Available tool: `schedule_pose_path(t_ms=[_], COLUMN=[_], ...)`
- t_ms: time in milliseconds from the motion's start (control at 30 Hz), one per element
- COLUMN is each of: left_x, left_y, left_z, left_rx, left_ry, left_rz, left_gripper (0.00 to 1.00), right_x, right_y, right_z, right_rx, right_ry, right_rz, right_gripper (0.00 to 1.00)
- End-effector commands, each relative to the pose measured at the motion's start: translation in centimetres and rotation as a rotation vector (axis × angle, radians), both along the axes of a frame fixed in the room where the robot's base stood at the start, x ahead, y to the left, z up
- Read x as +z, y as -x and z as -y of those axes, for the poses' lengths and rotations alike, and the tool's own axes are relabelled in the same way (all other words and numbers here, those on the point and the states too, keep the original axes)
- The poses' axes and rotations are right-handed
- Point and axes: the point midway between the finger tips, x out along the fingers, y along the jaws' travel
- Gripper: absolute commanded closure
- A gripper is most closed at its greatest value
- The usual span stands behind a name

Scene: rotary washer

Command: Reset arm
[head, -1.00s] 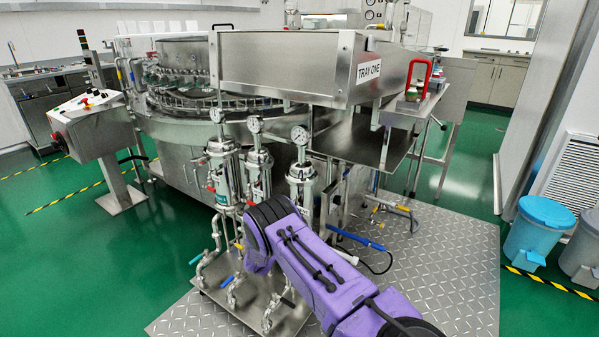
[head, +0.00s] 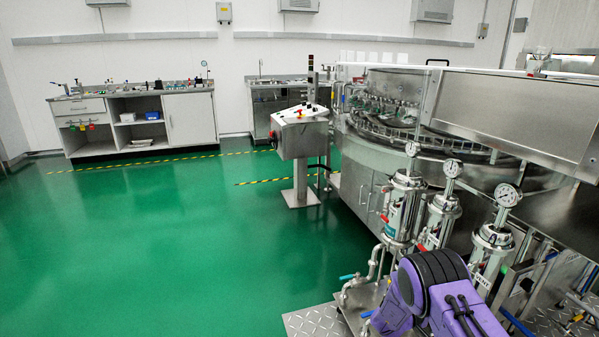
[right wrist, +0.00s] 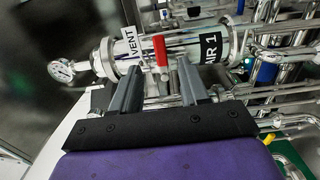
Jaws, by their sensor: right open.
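My right arm (head: 440,295), purple with black bands, shows at the bottom right of the head view, in front of the washer's filter housings. Its gripper is hidden there. In the right wrist view my right gripper (right wrist: 160,68) is open, its two grey fingers apart with nothing held. Beyond the fingers is a metal filter housing (right wrist: 180,50) with a red valve handle (right wrist: 160,50), a VENT tag (right wrist: 129,41) and an AIR 1 label (right wrist: 211,48). I cannot tell if the fingers touch it. My left gripper is in neither view.
The rotary washer (head: 400,165) stands at the right, with pressure gauges (head: 508,195) on its filter housings. A control panel (head: 300,135) stands left of it. A bench (head: 190,122) is against the back wall. The green floor (head: 170,240) at left is clear.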

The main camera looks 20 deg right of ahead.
Motion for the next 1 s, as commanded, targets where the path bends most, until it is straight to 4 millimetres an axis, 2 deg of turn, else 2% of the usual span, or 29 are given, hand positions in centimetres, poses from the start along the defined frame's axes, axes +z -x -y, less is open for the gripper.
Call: schedule_pose_path(t_ms=[67, 133, 233, 367, 467, 567, 600, 700, 867, 1000], left_x=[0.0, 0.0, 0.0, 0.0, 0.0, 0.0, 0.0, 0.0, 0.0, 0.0], left_y=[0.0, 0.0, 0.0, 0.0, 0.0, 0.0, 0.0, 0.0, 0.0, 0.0], left_z=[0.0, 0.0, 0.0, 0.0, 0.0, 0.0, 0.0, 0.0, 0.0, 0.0], left_rx=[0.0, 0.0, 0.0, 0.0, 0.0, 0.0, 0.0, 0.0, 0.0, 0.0], left_ry=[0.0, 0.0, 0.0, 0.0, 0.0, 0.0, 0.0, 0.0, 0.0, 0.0], left_rz=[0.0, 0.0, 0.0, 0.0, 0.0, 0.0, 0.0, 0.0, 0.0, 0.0], left_gripper=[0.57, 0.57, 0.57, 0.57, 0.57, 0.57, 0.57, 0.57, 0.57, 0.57], right_x=[0.0, -0.1, -0.8, -4.5, -8.3, -12.2, -13.5, -15.6, -16.4, -15.5], right_y=[0.0, -0.1, -0.7, 0.3, 2.4, 6.3, 8.3, 13.3, 20.7, 26.9], right_z=[0.0, 0.0, -0.2, -2.6, -6.3, -11.2, -13.3, -18.0, -23.4, -27.0], right_rx=[0.0, 0.006, 0.075, 0.212, 0.268, 0.231, 0.19, 0.063, -0.113, -0.178], right_ry=[0.0, -0.002, -0.027, -0.189, -0.41, -0.683, -0.79, -1.002, -1.203, -1.303], right_rz=[0.024, 0.119, 0.358, 0.659, 0.84, 0.966, 0.994, 1.013, 0.927, 0.743], right_gripper=[0.55, 0.55, 0.55, 0.55, 0.55, 0.55, 0.55, 0.55, 0.55, 0.55])
